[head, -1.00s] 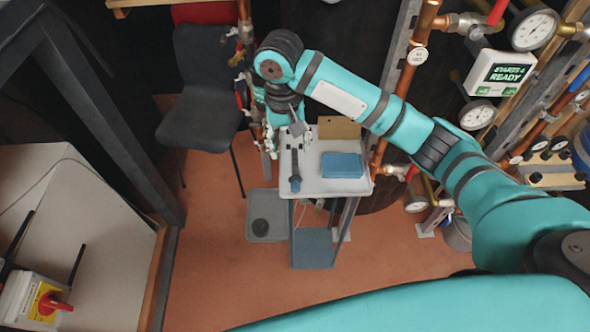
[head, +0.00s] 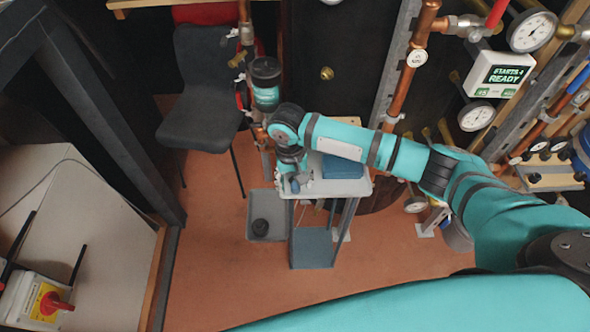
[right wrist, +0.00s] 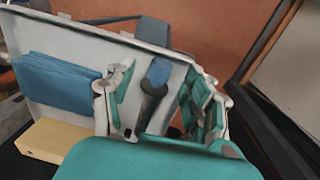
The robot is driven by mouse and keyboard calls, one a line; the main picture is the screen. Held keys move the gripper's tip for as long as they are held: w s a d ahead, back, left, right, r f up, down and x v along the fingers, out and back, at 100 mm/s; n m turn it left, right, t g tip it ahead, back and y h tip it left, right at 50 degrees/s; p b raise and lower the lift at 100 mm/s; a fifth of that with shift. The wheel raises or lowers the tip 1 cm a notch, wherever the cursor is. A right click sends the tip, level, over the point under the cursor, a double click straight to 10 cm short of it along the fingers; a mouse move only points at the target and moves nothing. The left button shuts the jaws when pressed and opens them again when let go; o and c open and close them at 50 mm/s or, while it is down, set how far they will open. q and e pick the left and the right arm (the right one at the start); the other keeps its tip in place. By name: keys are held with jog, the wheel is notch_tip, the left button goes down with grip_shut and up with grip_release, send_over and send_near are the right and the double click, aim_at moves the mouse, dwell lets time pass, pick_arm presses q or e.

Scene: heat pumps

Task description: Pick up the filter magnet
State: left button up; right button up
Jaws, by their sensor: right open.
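The filter magnet, a dark rod with a blue end, appears in the right wrist view (right wrist: 157,75). It lies on the light top of a small cart (head: 345,188). My right gripper (head: 297,178) is over the left part of that top, pointing down. In the right wrist view its open fingers (right wrist: 158,102) stand on either side of the rod, with a gap on each side. The wrist housing covers the lower part of that view. In the head view my gripper and arm hide most of the magnet. My left gripper does not show.
A folded blue cloth (head: 343,167) lies on the cart top beside the magnet, with a cardboard-coloured block (right wrist: 53,140) near it. A grey chair (head: 200,85) stands behind left. Copper pipes and gauges (head: 478,116) fill the right. A grey tray (head: 262,229) lies on the floor.

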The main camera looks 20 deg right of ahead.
jog(key=shift+f, duration=0.7)
jog(key=shift+s+d+f, duration=0.1)
jog(key=shift+s+f, duration=0.2)
jog(key=shift+f, duration=0.4)
jog(key=shift+w+d, duration=0.15)
jog(key=shift+d, duration=0.05)
grip_shut()
jog(key=shift+w+a, duration=0.1)
jog(key=shift+a+r, duration=0.1)
jog(key=shift+r, duration=0.15)
